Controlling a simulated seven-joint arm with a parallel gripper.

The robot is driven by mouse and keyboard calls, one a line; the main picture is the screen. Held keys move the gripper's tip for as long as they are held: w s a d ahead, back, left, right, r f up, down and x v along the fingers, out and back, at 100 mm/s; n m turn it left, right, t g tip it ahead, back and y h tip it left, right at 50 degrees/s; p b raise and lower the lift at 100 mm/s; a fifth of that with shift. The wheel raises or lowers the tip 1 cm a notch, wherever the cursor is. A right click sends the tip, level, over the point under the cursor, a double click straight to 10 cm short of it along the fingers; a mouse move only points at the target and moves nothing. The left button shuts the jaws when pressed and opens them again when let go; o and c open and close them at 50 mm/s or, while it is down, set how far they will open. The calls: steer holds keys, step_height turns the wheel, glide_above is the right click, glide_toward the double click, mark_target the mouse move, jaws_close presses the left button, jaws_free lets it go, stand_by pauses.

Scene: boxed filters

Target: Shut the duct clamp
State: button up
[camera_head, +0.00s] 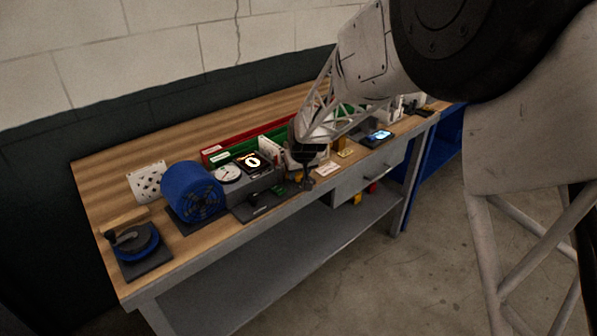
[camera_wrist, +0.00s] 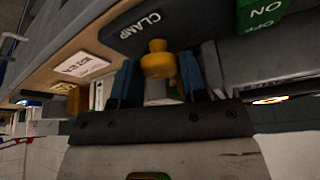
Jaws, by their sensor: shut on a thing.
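In the wrist view, a dark plate lettered CLAMP (camera_wrist: 140,26) shows at the top centre. A yellow knob (camera_wrist: 158,60) stands beside it, between the two blue fingers of my gripper (camera_wrist: 159,75). The fingers are shut on the knob; a pale grey part shows below it. In the head view, my gripper (camera_head: 305,165) is low over the front part of the bench, right of the dial display (camera_head: 252,162). There the clamp is mostly hidden behind my gripper and too small to read, so how far it is closed cannot be told.
A green ON/OFF switch (camera_wrist: 262,16) is close beside the clamp. On the wooden bench (camera_head: 120,170), a blue drum (camera_head: 190,190), a round gauge (camera_head: 228,173) and a blue wheel (camera_head: 137,243) stand to the left. A white card (camera_head: 327,168) and a lit device (camera_head: 378,136) lie to the right.

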stand_by(0.4)
steer(key=o, duration=0.9)
steer(key=shift+r, duration=0.1)
steer(key=v, duration=0.7)
steer(key=shift+s+r, duration=0.2)
steer(key=shift+r, duration=0.05)
